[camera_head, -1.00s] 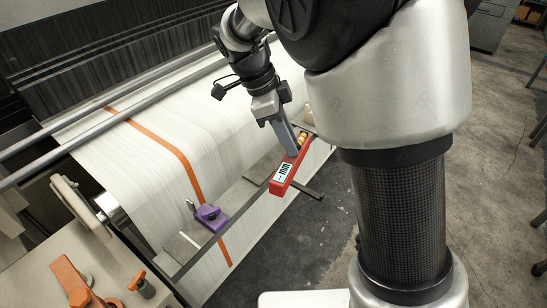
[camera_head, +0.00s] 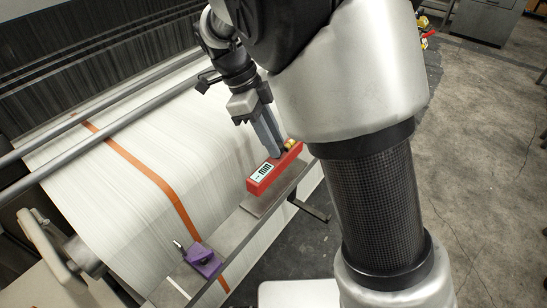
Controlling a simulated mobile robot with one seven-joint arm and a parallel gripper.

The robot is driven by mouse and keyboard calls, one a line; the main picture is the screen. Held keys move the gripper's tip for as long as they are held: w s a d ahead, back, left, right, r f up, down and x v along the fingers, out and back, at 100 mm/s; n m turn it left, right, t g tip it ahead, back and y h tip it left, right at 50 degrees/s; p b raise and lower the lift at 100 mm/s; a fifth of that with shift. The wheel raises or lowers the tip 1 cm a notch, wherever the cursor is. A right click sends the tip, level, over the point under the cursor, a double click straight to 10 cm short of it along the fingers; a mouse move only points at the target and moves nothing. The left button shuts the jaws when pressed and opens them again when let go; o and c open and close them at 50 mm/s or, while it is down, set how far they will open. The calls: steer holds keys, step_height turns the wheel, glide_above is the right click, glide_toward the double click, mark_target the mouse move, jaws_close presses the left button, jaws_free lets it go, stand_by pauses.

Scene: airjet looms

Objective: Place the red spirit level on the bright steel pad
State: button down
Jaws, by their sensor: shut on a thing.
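The red spirit level (camera_head: 263,186) has a pale label with dark marks and yellow parts near its far end. My gripper (camera_head: 275,154) is shut on it from above, around its middle. The level lies lengthwise along a narrow rail. The bright steel pad (camera_head: 257,208) is a flat plate on that rail, showing beneath and in front of the level's near end. The rest of the pad is hidden by the level. I cannot tell whether the level touches the pad or hovers just above it.
A purple clamp-like object (camera_head: 203,262) sits on the rail (camera_head: 222,240), nearer and to the left. White cloth (camera_head: 115,185) with an orange stripe (camera_head: 165,190) spreads behind the rail. Bare concrete floor (camera_head: 470,150) lies to the right.

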steer(key=shift+f, duration=2.5)
steer(key=shift+f+b, duration=0.2)
steer(key=shift+b, duration=0.1)
steer(key=c, duration=1.5)
jaws_free()
steer(key=shift+c, duration=0.2)
steer(key=shift+r, duration=0.1)
